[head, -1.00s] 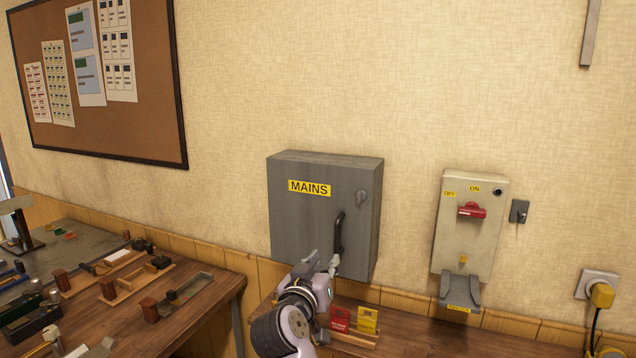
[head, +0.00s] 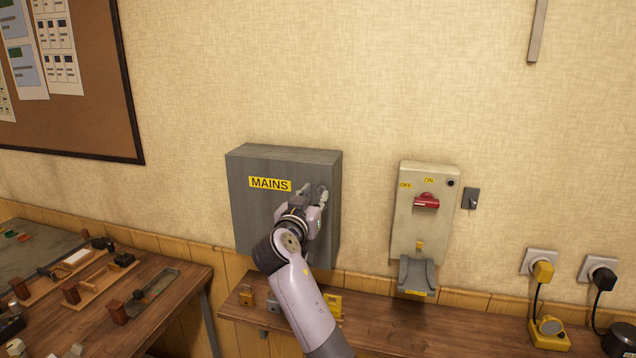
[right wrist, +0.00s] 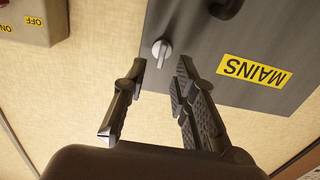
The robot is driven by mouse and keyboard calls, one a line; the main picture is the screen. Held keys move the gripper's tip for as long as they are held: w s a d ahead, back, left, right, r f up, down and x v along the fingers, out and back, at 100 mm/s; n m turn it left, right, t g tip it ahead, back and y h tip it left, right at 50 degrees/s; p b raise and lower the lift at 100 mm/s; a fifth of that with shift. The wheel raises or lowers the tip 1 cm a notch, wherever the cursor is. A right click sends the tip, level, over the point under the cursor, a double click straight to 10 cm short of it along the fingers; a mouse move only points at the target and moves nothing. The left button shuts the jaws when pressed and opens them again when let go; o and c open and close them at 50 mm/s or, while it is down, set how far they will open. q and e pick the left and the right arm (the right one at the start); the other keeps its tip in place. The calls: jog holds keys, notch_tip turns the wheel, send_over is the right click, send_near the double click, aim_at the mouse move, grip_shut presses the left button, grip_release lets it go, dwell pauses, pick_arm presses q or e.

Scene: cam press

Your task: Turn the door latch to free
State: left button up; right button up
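The grey MAINS box (head: 262,217) hangs on the wall, its door shut. Its door latch (right wrist: 161,52), a small pale-grey turn knob on a round base, shows in the right wrist view. In the head view my gripper covers the latch's place, so I cannot make it out there. My right gripper (head: 314,192) is in front of the door's upper right part. In the right wrist view its two dark fingers (right wrist: 160,70) are open and empty. The latch lies just beyond the fingertips, lined up with the gap between them. My left gripper is not in view.
The switch box with a red handle (head: 426,201) is on the wall to the right. A black door handle (right wrist: 226,8) sits beside the latch. The wall above is clear.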

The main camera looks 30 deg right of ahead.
aim_at(319, 190)
jog(key=shift+p+x, duration=0.5)
jog(key=shift+x, duration=1.4)
jog(key=shift+c, duration=0.5)
jog(key=shift+s+a, duration=0.1)
grip_shut()
